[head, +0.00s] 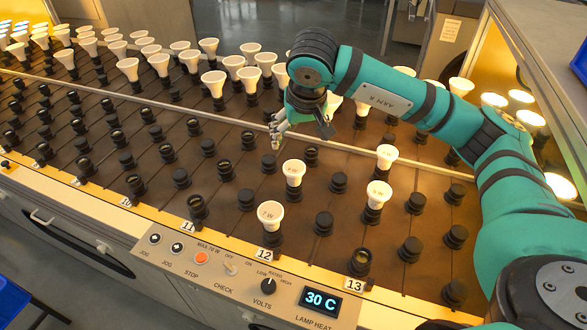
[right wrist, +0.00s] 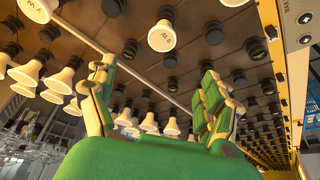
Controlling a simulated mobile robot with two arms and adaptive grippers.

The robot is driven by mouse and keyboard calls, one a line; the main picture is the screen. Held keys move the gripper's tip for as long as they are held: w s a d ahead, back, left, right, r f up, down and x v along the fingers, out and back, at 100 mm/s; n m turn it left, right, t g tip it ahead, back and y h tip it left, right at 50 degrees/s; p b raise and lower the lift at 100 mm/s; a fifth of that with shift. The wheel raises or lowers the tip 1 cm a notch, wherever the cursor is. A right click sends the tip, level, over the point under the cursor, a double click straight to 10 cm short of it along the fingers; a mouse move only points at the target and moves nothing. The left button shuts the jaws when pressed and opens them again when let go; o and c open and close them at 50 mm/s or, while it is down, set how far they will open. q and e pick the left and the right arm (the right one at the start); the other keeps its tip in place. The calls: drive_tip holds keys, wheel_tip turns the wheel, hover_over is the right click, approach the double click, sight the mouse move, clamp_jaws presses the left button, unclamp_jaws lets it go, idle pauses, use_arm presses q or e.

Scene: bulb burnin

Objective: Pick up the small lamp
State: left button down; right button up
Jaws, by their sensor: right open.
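Several white lamps stand upright in black sockets on the brown rack. In the head view, the nearest stand apart at the front: one above the number 12 (head: 270,215), one behind it (head: 293,172), one above the number 13 (head: 377,194) and one farther back (head: 387,156). Their wattage print is too small to read surely, and I cannot tell which is the small lamp. My right gripper (head: 277,138) is open and empty above the rack, behind and left of these lamps. In the right wrist view its spread fingers (right wrist: 157,95) hold nothing; a printed lamp (right wrist: 161,38) shows beyond them.
Many empty black sockets (head: 181,178) fill the rack around the front lamps. Dense rows of lamps (head: 127,68) stand at the back. A control panel (head: 235,270) with knobs and a 30 C display (head: 320,302) runs along the front edge. Glowing lamps (head: 530,120) are at the right.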

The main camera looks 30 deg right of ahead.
drive_tip(key=a+x, duration=0.1)
drive_tip(key=x, duration=0.5)
hover_over(295, 169)
drive_tip(key=f, duration=0.3)
drive_tip(key=s+f, duration=0.1)
drive_tip(key=shift+a+f+p, duration=0.2)
drive_tip(key=shift+f+p, duration=0.2)
drive_tip(key=shift+w+f, duration=0.1)
drive_tip(key=shift+f, duration=0.45)
drive_tip(key=x, duration=0.2)
drive_tip(key=p+x, duration=0.1)
drive_tip(key=shift+s+f, duration=0.2)
drive_tip(key=shift+f, duration=0.2)
drive_tip(key=shift+w+f, duration=0.2)
drive_tip(key=shift+f, duration=0.25)
drive_tip(key=shift+c, duration=0.9)
use_arm(q)
drive_tip(key=shift+s+a+r, duration=0.2)
drive_tip(key=shift+s+r, duration=0.25)
drive_tip(key=shift+s, duration=0.05)
drive_tip(key=shift+s+a+r, duration=0.15)
drive_tip(key=shift+s+r, duration=0.3)
drive_tip(key=shift+s, duration=0.05)
use_arm(e)
drive_tip(key=c, duration=1.1)
drive_tip(key=shift+r, duration=0.1)
